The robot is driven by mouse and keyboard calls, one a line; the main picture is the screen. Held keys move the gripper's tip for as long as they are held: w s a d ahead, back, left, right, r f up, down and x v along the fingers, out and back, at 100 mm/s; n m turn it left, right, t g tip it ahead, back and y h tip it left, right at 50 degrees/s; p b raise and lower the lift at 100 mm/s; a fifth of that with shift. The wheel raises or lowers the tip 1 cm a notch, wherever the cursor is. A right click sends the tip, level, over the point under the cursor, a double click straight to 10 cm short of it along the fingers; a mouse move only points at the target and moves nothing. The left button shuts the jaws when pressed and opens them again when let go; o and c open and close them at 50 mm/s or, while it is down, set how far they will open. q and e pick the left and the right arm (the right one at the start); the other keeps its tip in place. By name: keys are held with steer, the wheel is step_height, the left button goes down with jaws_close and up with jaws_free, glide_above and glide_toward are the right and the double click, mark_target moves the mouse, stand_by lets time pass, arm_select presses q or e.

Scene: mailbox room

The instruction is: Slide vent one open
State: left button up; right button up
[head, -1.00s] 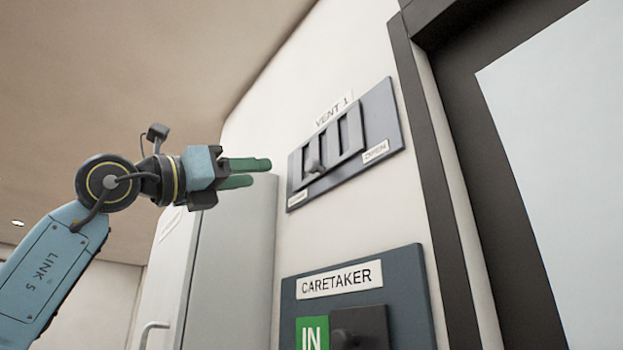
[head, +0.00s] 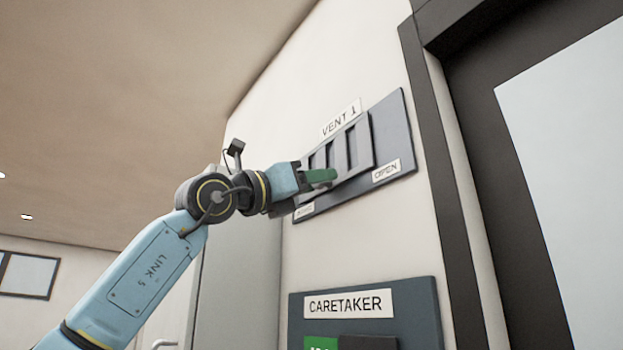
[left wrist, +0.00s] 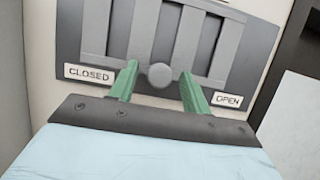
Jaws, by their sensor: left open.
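The vent 1 panel (head: 398,128) is a dark grey plate on the wall, with a lighter grey slotted slider (head: 364,142) on it. The left wrist view shows the slider's round knob (left wrist: 160,75), a CLOSED label (left wrist: 89,73) at left and an OPEN label (left wrist: 228,100) at right. My left gripper (head: 326,177) is at the slider's lower edge, its green fingers open. In the left wrist view the knob appears between the fingers, with a gap on each side. The fingers hide the knob in the head view. My right gripper is not in view.
A CARETAKER board (head: 412,308) is on the wall below the vent. A dark door frame (head: 450,190) stands close to the right of both. A grey cabinet (head: 240,270) stands behind my left arm. The wall between vent and board is clear.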

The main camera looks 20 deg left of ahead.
mark_target(342, 173)
arm_select(q)
steer(key=shift+c, duration=1.3)
jaws_close()
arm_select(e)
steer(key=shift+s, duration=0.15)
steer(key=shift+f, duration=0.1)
arm_select(q)
steer(key=s+d+b, duration=0.2)
steer(key=shift+d+f+b, duration=0.1)
steer(key=shift+d+b, duration=0.2)
steer(key=shift+b, duration=0.05)
steer(key=shift+d, duration=0.1)
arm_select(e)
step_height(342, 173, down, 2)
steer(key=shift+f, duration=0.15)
